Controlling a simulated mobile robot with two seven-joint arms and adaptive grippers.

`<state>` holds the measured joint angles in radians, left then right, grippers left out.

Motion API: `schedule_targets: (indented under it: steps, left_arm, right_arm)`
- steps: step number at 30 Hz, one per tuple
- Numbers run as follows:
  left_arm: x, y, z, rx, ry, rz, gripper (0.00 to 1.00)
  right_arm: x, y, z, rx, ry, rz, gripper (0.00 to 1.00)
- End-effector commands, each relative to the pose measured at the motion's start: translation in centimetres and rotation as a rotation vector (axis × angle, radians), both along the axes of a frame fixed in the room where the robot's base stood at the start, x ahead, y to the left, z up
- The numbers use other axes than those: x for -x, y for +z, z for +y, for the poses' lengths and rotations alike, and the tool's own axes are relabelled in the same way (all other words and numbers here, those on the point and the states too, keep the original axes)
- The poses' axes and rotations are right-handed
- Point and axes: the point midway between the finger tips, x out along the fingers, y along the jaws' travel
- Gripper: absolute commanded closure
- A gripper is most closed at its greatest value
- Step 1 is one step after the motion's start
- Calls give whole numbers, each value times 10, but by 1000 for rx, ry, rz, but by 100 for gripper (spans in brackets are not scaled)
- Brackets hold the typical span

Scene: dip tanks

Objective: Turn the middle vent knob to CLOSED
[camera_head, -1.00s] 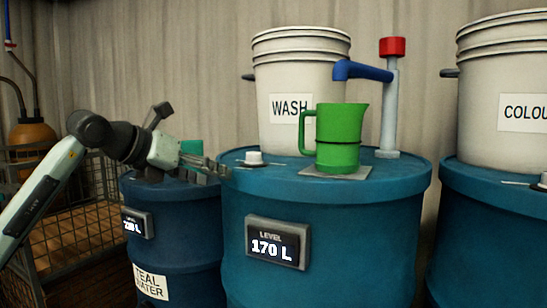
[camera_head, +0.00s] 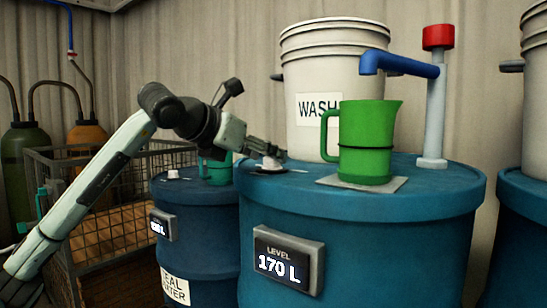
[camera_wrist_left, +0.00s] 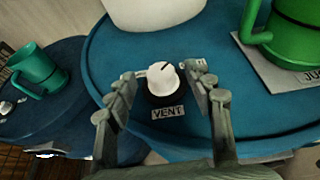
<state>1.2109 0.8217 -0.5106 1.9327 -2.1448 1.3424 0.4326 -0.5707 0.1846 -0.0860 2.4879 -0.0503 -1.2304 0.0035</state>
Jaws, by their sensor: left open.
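The middle vent knob (camera_wrist_left: 163,82) is white with a dark pointer line, on a black base on the middle blue drum's lid. The line points up and slightly right in the left wrist view. A VENT label (camera_wrist_left: 168,112) lies below it, and a small label at its right is partly hidden by a finger. In the head view the knob (camera_head: 267,163) shows at the lid's left edge. My left gripper (camera_wrist_left: 163,76) is open, its fingers on either side of the knob; I cannot tell whether they touch it. It also shows in the head view (camera_head: 266,152). My right gripper is not in view.
A green jug (camera_head: 366,145) stands on a pad right of the knob, before a white WASH bucket (camera_head: 318,75) and a blue-armed tap (camera_head: 435,105). A teal mug (camera_head: 216,170) stands on the left drum. A wire cage (camera_head: 110,215) is at left.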

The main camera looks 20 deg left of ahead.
Motion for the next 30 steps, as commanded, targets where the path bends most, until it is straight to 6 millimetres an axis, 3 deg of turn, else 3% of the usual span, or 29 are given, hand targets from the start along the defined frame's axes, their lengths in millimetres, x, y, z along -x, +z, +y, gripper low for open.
schedule_targets:
  steps: [6,17,27,30]
  left_arm:
    - [-23,-10,-9,2,0,2,48]
    - [-28,-13,-10,0,0,1,49]
    - [-28,-13,-10,0,0,1,91]
    - [-28,-13,-10,0,0,1,98]
  right_arm:
    - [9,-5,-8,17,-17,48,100]
    - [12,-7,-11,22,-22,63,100]
    - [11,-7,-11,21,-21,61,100]
    - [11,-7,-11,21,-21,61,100]
